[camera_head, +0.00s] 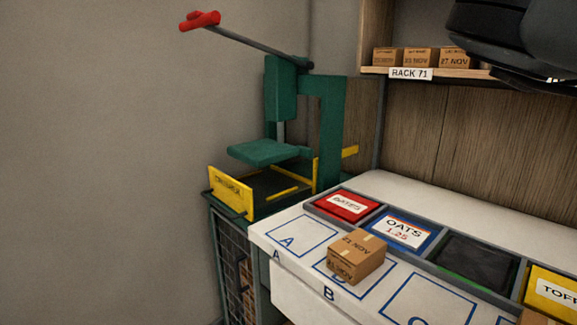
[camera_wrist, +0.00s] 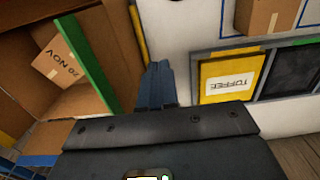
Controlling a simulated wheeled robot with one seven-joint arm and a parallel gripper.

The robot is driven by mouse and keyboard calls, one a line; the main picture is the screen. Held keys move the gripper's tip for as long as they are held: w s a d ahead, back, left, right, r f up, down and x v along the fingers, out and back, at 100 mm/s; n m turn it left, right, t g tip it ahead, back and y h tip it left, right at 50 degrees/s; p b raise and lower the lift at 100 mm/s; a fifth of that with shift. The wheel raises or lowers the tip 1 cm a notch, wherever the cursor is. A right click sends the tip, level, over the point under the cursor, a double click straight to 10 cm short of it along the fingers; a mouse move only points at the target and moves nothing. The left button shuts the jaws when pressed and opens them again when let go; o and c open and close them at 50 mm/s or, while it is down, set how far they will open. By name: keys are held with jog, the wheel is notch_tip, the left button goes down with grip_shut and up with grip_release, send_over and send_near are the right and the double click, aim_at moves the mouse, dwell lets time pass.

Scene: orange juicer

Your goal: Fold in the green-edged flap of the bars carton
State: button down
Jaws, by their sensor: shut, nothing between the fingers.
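A brown open carton (camera_wrist: 105,28) fills the left of the wrist view. A flap with a green edge (camera_wrist: 85,62) stands out along its near side, slanting across the view. A yellow edge (camera_wrist: 138,32) shows to the right of it. Inside the carton lies a small tilted box marked 20 NOV (camera_wrist: 58,60). My gripper (camera_wrist: 160,72) is shut and empty, with its blue fingers just right of the green edge; I cannot tell whether they touch the carton. In the head view I see neither the carton nor the fingers.
In the head view a white counter (camera_head: 262,236) holds a 21 NOV box (camera_head: 356,257) on square B and trays for dates (camera_head: 345,203), oats (camera_head: 402,231) and toffee (camera_head: 555,290). A green lever press (camera_head: 330,130) stands behind left. A shelf (camera_head: 430,73) holds small boxes.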

jog(key=s+d+r+p, duration=0.1)
jog(key=s+d, duration=0.4)
jog(key=s, duration=0.1)
jog(key=shift+s+d, duration=0.15)
jog(key=shift+d, duration=0.1)
dwell(0.8)
dwell(0.4)
notch_tip(320, 180, up, 7)
jog(key=p, duration=0.6)
jog(key=shift+f+p, duration=0.2)
jog(key=shift+p, duration=0.15)
dwell(0.3)
